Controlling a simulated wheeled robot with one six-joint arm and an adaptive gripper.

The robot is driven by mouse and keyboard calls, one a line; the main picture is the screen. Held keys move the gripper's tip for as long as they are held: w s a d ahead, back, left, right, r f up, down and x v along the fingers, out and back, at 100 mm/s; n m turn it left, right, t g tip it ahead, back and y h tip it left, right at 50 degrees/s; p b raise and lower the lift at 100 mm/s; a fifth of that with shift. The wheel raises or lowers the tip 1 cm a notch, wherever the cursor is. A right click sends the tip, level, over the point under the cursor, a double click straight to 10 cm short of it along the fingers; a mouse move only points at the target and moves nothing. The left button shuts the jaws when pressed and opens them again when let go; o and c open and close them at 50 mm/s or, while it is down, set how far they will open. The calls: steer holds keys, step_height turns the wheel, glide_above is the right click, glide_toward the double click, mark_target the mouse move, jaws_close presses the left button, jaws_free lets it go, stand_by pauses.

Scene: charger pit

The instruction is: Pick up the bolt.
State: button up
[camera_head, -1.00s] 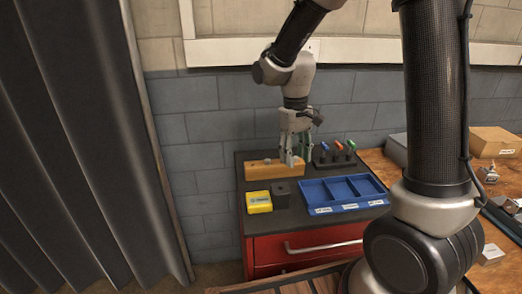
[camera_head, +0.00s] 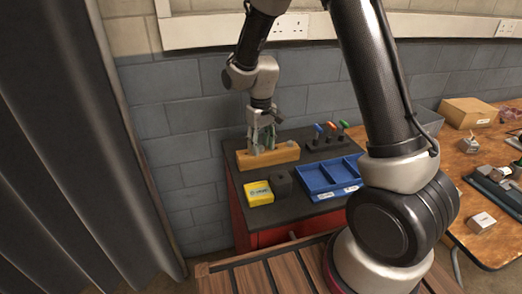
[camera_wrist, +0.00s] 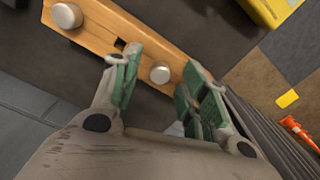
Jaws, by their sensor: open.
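A long wooden block (camera_head: 282,155) lies at the back left of the dark cabinet top. In the wrist view the block (camera_wrist: 95,30) carries two round silver bolt heads and a dark hole between them. One bolt (camera_wrist: 160,72) shows between my green-padded fingers; the other bolt (camera_wrist: 66,15) is near the block's far end. My gripper (camera_wrist: 160,84) is open, with a finger on either side of the nearer bolt and gaps visible. In the head view my gripper (camera_head: 262,141) is over the block's left-middle part, and the bolts cannot be made out.
A blue divided tray (camera_head: 331,178) is to the right. A dark rack (camera_head: 329,142) with coloured-handled tools stands behind it. A wall is close behind.

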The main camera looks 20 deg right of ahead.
mark_target(261, 147)
steer(key=shift+f, duration=0.15)
steer(key=shift+c, duration=0.2)
jaws_close()
step_height(261, 147, up, 10)
stand_by(0.5)
